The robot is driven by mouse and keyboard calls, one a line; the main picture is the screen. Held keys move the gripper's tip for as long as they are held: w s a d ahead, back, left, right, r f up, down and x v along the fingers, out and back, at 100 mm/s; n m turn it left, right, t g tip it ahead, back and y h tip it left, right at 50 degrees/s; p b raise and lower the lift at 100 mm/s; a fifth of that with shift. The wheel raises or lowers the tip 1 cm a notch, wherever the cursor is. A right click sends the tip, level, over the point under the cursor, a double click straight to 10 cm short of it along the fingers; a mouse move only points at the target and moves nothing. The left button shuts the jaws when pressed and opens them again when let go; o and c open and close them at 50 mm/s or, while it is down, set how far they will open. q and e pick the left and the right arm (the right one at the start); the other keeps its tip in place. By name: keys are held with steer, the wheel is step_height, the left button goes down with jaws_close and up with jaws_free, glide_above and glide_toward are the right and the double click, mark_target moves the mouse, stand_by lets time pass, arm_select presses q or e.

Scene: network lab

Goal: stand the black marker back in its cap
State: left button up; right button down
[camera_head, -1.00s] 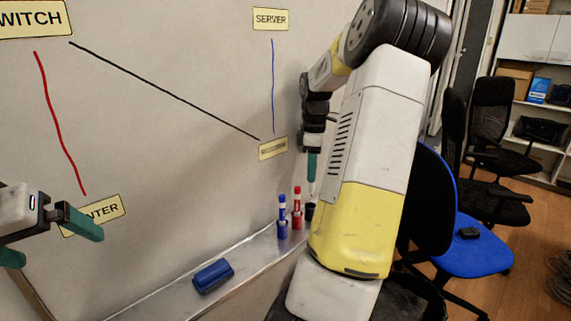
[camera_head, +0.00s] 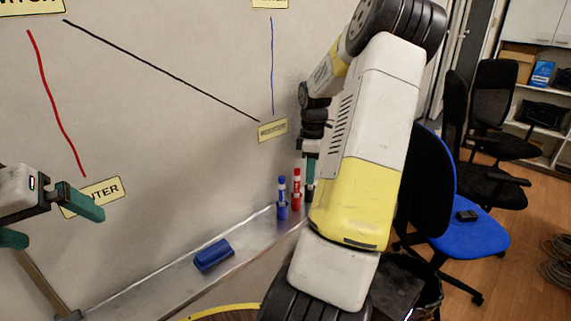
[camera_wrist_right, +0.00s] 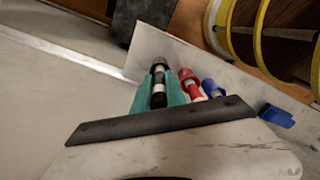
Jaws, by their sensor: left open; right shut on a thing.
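The black marker (camera_wrist_right: 158,88) is between the teal fingers of my right gripper (camera_wrist_right: 160,92), which is shut on it, in the right wrist view. In the head view my right gripper (camera_head: 310,172) points down above the tray, with the marker mostly hidden by the fingers. The dark cap (camera_head: 309,194) stands on the tray directly below the fingertips, partly behind my right arm. Whether the marker tip is inside the cap or just above it, I cannot tell. My left gripper (camera_head: 55,222) is open and empty at the far left, in front of the board.
A red marker (camera_head: 296,190) and a blue marker (camera_head: 282,198) stand upright on the tray (camera_head: 150,291), close left of the cap. A blue eraser (camera_head: 214,255) lies further left. The whiteboard (camera_head: 180,160) rises behind. A yellow-rimmed round thing (camera_head: 222,308) is below the tray.

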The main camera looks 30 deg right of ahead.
steer(key=shift+f, duration=0.15)
steer(key=c, duration=1.3)
jaws_free()
step_height(320, 180, up, 7)
steer(key=shift+r, duration=0.4)
